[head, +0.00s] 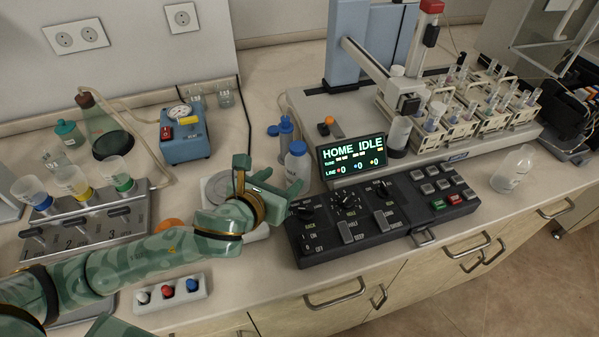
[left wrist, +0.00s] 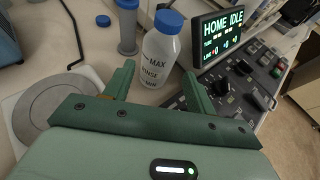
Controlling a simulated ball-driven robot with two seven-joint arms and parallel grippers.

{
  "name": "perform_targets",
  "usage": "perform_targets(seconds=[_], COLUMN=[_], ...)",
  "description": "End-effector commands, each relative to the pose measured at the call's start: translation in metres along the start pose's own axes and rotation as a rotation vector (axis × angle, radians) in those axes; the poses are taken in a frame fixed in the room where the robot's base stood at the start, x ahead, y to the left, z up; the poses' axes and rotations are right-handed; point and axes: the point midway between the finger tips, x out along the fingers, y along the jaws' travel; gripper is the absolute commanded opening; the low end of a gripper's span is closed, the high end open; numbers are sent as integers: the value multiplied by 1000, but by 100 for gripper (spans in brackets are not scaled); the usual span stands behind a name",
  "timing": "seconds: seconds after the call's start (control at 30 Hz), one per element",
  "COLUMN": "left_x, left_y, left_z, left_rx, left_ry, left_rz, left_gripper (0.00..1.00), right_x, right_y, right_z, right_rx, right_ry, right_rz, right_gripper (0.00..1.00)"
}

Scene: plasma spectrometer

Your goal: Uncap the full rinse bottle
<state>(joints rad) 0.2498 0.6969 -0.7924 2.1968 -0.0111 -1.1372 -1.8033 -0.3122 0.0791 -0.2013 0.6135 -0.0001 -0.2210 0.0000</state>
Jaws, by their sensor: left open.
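The rinse bottle (head: 297,160) is white with a blue cap (head: 298,147) on its top. It stands upright on the counter, left of the display. In the left wrist view the bottle (left wrist: 160,58) shows lettering with MAX and RINSE, and its blue cap (left wrist: 168,20) is seated. My left gripper (head: 262,178) is open and empty, to the left and front of the bottle. In the left wrist view the two fingers (left wrist: 158,82) point toward the bottle's lower body, which lies beyond them. No contact is visible. My right gripper is not in view.
A blue-capped tube (head: 285,130) stands close behind the bottle. The HOME IDLE display (head: 351,155) and control panel (head: 385,212) are close on the right. A round grey plate (left wrist: 55,108) lies left of the fingers. An uncapped clear bottle (head: 511,172) stands far right.

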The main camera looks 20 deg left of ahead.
Motion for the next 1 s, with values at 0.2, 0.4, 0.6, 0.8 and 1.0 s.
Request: perform_targets(seconds=[0.2, 0.4, 0.6, 0.8, 1.0], left_x=[34, 55, 85, 88, 88], left_y=[0, 0, 0, 0, 0], left_z=[-1, 2, 4, 7, 7], left_rx=[-2, -3, -1, 0, 0], left_ry=[0, -1, 2, 0, 0], left_rz=[0, 0, 1, 0, 0], left_gripper=[56, 56, 56, 56, 22], right_x=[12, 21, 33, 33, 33], right_y=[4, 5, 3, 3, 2], right_z=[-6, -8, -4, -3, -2], right_rx=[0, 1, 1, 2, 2], right_ry=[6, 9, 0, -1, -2], right_rz=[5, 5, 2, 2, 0], right_gripper=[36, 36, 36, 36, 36])
